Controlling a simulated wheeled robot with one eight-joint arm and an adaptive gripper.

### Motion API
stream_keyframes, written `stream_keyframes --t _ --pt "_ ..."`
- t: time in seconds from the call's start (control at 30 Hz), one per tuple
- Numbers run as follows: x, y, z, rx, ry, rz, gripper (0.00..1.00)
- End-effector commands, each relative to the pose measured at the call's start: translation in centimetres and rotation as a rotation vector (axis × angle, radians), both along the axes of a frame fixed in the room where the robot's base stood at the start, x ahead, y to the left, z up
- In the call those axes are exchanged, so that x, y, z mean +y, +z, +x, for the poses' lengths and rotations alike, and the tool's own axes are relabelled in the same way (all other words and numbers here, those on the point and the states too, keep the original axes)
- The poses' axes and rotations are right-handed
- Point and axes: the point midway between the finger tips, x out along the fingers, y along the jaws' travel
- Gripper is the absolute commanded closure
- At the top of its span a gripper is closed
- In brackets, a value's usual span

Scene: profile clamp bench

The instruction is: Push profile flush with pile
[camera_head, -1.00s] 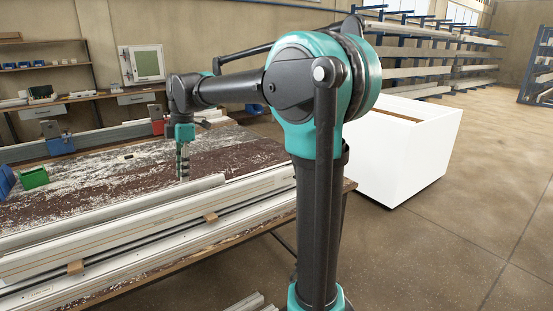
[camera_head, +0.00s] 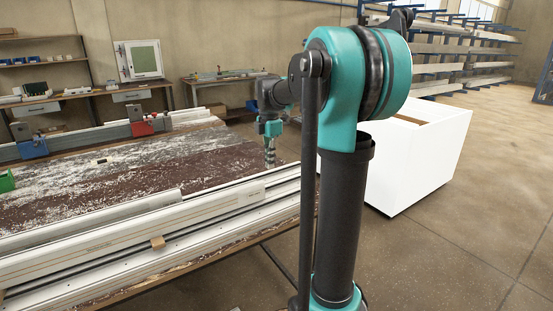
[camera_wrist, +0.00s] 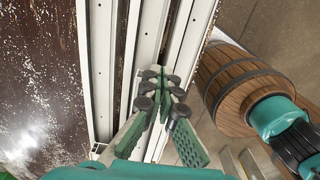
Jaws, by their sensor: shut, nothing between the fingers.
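Long white profiles lie in a pile (camera_head: 100,250) along the front edge of the bench, with small wooden spacers between them. One profile (camera_head: 110,214) at the back of the pile stops short of the right end of the others. My gripper (camera_head: 270,165) points down near the right end of the pile, to the right of that profile's end. In the wrist view, my gripper (camera_wrist: 163,75) has its fingertips together over the profiles (camera_wrist: 147,55), with nothing between them. I cannot tell whether the fingertips touch a profile.
A red clamp (camera_head: 142,125) and a blue clamp (camera_head: 33,147) stand at the back of the bench. The worn brown benchtop (camera_head: 130,175) behind the pile is mostly clear. A white box (camera_head: 425,160) stands on the floor at right. The wrist view shows a wooden barrel (camera_wrist: 235,80) beside the pile.

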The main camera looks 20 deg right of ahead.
Motion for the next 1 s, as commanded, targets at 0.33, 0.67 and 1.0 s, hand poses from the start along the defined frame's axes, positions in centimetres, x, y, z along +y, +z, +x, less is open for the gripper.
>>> stream_keyframes --t 0.33,0.67,1.0 --pt "0.1 -1.9 0.0 0.000 0.000 0.000 1.00" --pt "0.1 -4.2 0.0 0.000 0.000 0.001 1.00" --pt "0.1 -6.5 0.0 0.000 0.000 0.001 1.00"
